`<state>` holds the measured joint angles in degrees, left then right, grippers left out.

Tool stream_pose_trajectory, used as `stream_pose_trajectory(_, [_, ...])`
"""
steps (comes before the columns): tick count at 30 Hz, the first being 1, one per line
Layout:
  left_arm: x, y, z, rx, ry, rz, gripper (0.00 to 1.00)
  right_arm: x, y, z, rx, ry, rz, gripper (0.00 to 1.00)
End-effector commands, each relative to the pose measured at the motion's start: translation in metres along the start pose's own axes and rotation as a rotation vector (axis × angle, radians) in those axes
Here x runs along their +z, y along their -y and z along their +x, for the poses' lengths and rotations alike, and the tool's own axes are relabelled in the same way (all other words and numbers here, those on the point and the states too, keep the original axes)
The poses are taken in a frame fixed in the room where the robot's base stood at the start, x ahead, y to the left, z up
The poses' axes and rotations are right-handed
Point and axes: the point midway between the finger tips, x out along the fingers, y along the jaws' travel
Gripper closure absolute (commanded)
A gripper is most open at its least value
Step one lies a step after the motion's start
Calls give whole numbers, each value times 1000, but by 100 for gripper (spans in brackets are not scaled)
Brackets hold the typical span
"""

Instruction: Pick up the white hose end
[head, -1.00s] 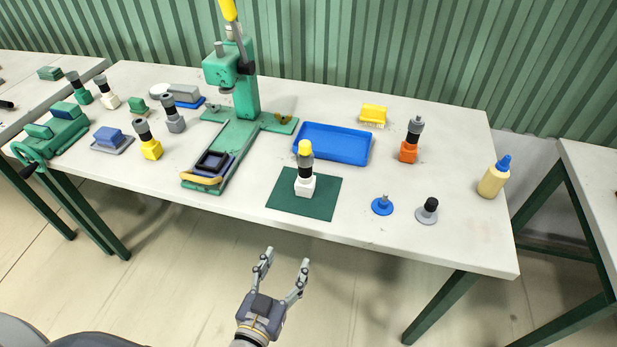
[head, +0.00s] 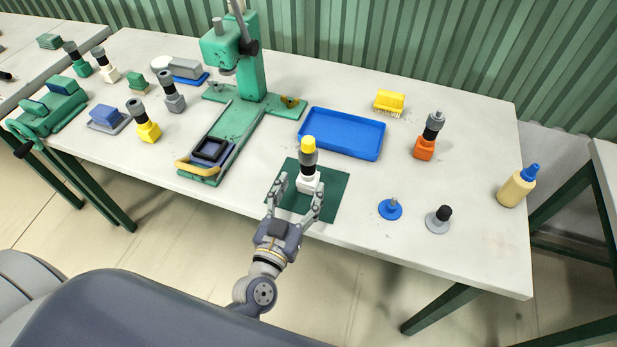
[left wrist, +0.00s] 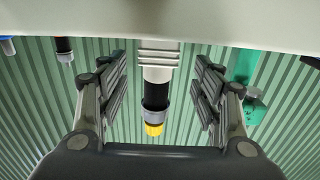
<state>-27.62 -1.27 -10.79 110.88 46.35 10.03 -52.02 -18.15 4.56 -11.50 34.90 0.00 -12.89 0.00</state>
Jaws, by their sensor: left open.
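The white hose end (head: 308,180) stands upright on the dark green mat (head: 337,196); it has a white base, a black and grey middle and a yellow top. My left gripper (head: 298,185) is open at the mat's near side, with one finger to each side of the white base. In the left wrist view, which is upside down, the white hose end (left wrist: 157,75) shows between the spread fingers (left wrist: 160,95), with a gap on both sides. The right gripper is not in view.
A green press (head: 240,115) stands to the left and a blue tray (head: 343,134) behind the mat. A blue disc (head: 390,209) and a grey knobbed piece (head: 438,219) lie to the right. An orange-based hose end (head: 428,137) stands farther back.

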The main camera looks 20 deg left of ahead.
Motion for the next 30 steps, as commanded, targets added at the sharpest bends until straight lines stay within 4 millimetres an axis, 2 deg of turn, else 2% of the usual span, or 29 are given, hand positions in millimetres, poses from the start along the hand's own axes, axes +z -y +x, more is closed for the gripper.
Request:
stream_pose_trajectory(9, [-2, -3, 40, 1, -1, 1, 40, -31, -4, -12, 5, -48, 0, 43])
stream_pose_trajectory(13, [-1, -3, 50, 1, 1, 0, 40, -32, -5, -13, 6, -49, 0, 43])
stream_pose_trajectory(20, [0, -3, 52, 1, 2, 0, 40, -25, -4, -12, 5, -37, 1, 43])
stream_pose_trajectory(21, [0, -3, 52, 1, 2, 0, 42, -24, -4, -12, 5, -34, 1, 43])
stream_pose_trajectory(28, [0, -2, 51, 1, 1, 0, 94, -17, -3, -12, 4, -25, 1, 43])
stream_pose_trajectory(30, [-1, -2, 52, 0, -1, 0, 98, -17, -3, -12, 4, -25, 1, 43])
